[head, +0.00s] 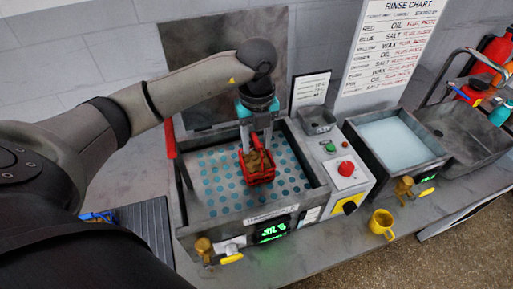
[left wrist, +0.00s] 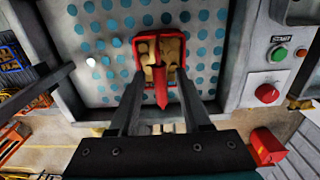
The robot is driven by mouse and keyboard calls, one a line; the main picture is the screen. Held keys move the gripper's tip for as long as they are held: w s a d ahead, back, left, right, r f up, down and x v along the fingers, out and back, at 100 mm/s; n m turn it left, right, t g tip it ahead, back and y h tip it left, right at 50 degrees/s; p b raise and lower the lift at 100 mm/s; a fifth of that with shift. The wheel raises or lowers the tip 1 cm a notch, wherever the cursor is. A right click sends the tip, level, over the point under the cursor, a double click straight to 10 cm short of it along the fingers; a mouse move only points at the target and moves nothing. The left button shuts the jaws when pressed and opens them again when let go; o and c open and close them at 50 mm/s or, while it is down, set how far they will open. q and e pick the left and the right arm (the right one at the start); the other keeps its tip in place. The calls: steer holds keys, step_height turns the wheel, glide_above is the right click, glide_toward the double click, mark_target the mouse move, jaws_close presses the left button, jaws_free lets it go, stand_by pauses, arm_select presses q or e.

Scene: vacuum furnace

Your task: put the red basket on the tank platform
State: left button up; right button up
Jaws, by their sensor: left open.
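The red basket (head: 260,176), holding brownish-gold parts, sits on the tank platform (head: 214,186), a grey plate with rows of teal dots inside the tank. My left gripper (head: 259,147) points down right over the basket. In the left wrist view the basket (left wrist: 147,48) lies between and just beyond the two fingertips (left wrist: 158,82). Its red handle (left wrist: 161,92) runs up between the fingers, with a gap on each side. The left gripper is open. My right gripper is in neither view.
A panel with a green button and a red button (head: 346,168) stands right of the tank. Farther right are a basin of pale liquid (head: 395,139) and an empty sink (head: 452,130). A dark ribbed mat (head: 147,224) lies left.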

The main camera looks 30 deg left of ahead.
arm_select(q)
step_height(320, 180, up, 9)
steer(key=shift+r+b, duration=0.15)
steer(key=shift+b, duration=0.15)
